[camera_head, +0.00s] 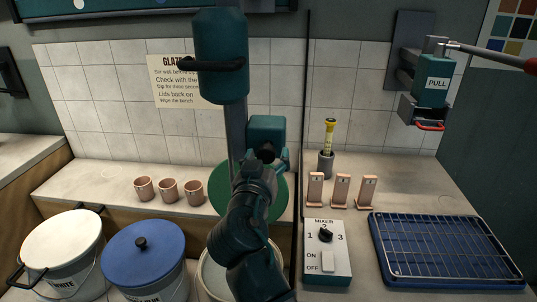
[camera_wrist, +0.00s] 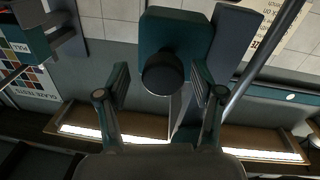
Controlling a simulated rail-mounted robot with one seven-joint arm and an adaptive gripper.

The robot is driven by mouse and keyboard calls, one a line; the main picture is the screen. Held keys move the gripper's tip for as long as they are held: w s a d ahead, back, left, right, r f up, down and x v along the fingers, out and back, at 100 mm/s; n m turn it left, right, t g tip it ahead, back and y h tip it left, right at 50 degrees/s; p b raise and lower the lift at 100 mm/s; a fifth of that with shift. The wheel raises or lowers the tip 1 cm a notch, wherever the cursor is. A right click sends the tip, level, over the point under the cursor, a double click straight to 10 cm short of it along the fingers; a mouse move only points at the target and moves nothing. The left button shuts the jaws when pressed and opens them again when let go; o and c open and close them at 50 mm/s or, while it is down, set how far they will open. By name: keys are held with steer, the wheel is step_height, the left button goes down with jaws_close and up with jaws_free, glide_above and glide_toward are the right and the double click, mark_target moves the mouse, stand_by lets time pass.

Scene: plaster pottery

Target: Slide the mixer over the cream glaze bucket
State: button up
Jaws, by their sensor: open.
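The mixer (camera_head: 221,62) is a teal cylinder with a dark handle bar, hanging at the top centre by a grey upright. A teal block with a black knob (camera_head: 266,153) sits lower, just right of the upright. In the wrist view the knob (camera_wrist: 168,73) lies ahead, between the open fingers of my gripper (camera_wrist: 162,88); nothing is clearly held. A pale open bucket (camera_head: 214,278) stands at bottom centre, largely hidden by my arm; its label is not visible, so I cannot confirm it is cream. A green disc (camera_head: 277,193) shows behind my arm.
A lidded white bucket (camera_head: 62,246) and a blue-lidded bucket (camera_head: 145,252) stand left. Three pink cups (camera_head: 168,190) sit on the bench. Right are the mixer switch box (camera_head: 327,255), upright test tiles (camera_head: 341,190), a blue tray with wire rack (camera_head: 440,250) and a PULL device (camera_head: 434,88).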

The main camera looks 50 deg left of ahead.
steer(key=v, duration=0.6)
stand_by(0.3)
